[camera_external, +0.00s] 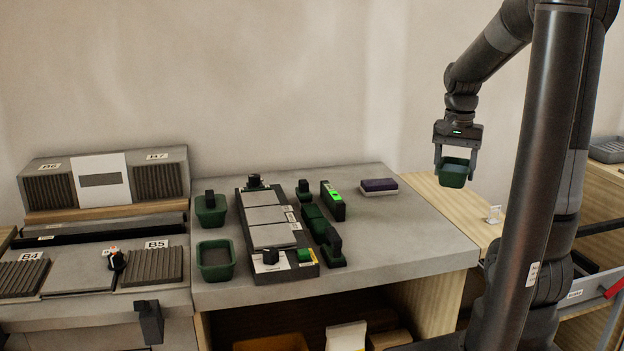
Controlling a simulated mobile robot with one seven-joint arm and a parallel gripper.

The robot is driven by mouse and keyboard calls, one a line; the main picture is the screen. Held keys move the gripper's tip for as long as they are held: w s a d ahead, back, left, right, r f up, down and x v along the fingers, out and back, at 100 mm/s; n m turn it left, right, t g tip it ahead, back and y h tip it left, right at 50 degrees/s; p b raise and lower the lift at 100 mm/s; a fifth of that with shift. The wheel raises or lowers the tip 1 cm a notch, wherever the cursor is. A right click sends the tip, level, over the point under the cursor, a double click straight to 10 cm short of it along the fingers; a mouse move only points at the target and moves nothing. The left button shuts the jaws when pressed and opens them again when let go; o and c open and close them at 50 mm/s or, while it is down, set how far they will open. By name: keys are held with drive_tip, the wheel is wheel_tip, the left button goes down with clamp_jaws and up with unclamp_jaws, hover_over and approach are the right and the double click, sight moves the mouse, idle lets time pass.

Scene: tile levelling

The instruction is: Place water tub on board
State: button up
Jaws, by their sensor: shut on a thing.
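My gripper (458,163) is shut on a small green tub (454,174), which looks like the water tub. It holds the tub upright in the air, to the right of the grey worktop and above the wooden surface. The tub's contents cannot be made out. A dark board (300,274) with several grey tiles (272,236) lies on the grey worktop (390,240), left of and below my gripper. Two similar green tubs stand left of the board: an empty-looking front one (216,272) and a rear one (210,217) with a dark item in it.
Right of the board are a green-handled tool (318,226), a black device with a green display (333,204) and a purple-topped block (379,185). The worktop's right part is clear. A small clear stand (493,215) is on the wooden surface. A drawer (590,290) is at right.

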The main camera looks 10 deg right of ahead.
drive_tip(key=s+d+m, duration=0.1)
drive_tip(key=s+d, duration=0.2)
drive_tip(key=s, duration=0.1)
drive_tip(key=w+a+f, duration=0.2)
drive_tip(key=a, duration=0.1)
drive_tip(key=w+a+f, duration=0.2)
drive_tip(key=a+f, duration=0.1)
drive_tip(key=w+a+f, duration=0.2)
drive_tip(key=a, duration=0.1)
drive_tip(key=shift+a+f, duration=0.1)
drive_tip(key=shift+f, duration=0.15)
drive_tip(key=shift+w+a+f, duration=0.1)
drive_tip(key=shift+a+f, duration=0.05)
drive_tip(key=shift+f, duration=1.95)
drive_tip(key=shift+f, duration=0.1)
drive_tip(key=o, duration=1)
drive_tip(key=shift+o, duration=0.2)
